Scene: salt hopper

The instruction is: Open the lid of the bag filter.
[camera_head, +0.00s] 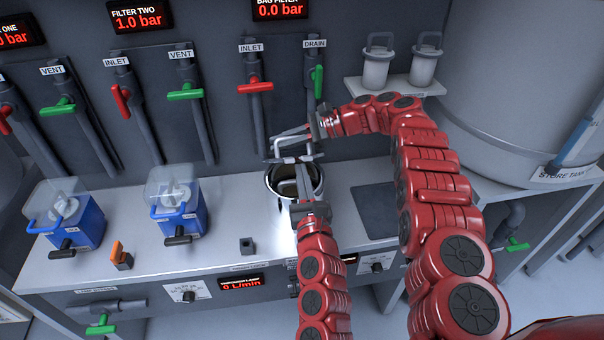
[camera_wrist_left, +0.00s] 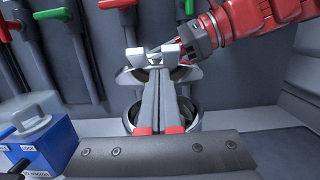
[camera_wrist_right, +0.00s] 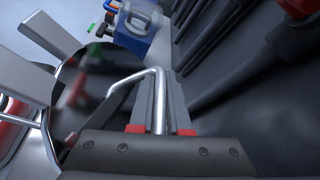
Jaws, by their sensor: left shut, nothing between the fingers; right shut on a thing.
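The bag filter (camera_head: 272,188) is a round steel pot on the bench under the bag filter display. Its mouth shows open and dark inside. The lid (camera_wrist_left: 128,76) stands up at the back of the mouth in the left wrist view; in the right wrist view its shiny dark face (camera_wrist_right: 70,95) shows. My right gripper (camera_head: 276,138) is shut on the bent metal handle bar (camera_wrist_right: 157,95), above the pot. My left gripper (camera_head: 304,162) is shut and empty, reaching over the pot from the front. Its tips (camera_wrist_left: 160,62) are close to the lid; contact cannot be told.
A red-handled inlet valve (camera_head: 255,87) and green drain valve (camera_head: 318,80) are on the wall behind. A dark pad (camera_head: 374,212) lies right.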

